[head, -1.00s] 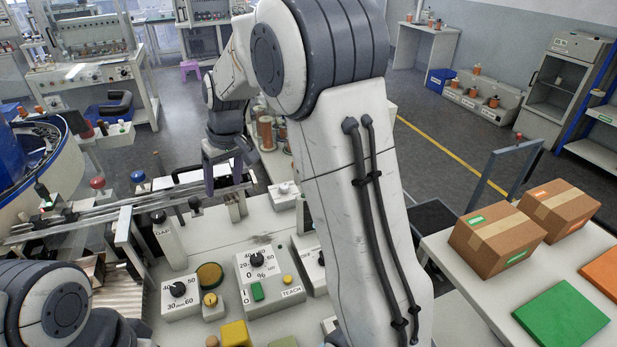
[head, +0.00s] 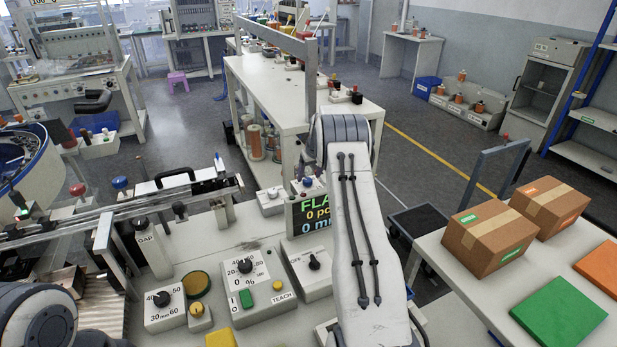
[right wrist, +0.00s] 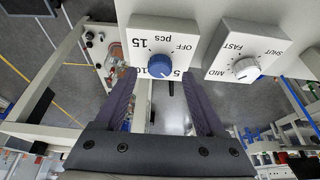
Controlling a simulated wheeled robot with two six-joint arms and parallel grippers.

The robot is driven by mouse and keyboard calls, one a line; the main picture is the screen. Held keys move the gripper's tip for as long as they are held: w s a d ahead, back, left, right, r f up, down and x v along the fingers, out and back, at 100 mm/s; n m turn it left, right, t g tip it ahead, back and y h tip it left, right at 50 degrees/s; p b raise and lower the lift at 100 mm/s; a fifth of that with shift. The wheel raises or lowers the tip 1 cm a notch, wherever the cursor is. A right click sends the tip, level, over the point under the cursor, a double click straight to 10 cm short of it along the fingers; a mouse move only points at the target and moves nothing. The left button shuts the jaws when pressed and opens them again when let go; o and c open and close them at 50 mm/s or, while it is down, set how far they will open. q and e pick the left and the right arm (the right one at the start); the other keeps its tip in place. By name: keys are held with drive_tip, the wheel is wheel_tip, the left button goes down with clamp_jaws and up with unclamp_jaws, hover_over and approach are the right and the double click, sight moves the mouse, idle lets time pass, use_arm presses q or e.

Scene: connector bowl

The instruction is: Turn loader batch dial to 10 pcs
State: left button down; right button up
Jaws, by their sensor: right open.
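The batch dial box (right wrist: 140,28) shows in the right wrist view, a white panel marked OFF, 5, 10, 15 and pcs. Its blue dial knob (right wrist: 159,66) sits near the lower edge of the panel; I cannot read its pointer surely. My right gripper (right wrist: 158,76) is open, with one finger on each side of the knob in this view; nothing is between the pads that I can tell is gripped. My left gripper is not in view.
A second dial box (right wrist: 247,50) marked FAST, MID and SHUT stands right of the batch dial. In the head view a display (head: 312,213) reads 0, partly covered by my arm. Black-knob control boxes (head: 246,290) fill the bench. Cartons (head: 487,240) stand on the right table.

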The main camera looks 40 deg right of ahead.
sight(308, 182)
drive_tip(key=shift+x, duration=1.35)
clamp_jaws()
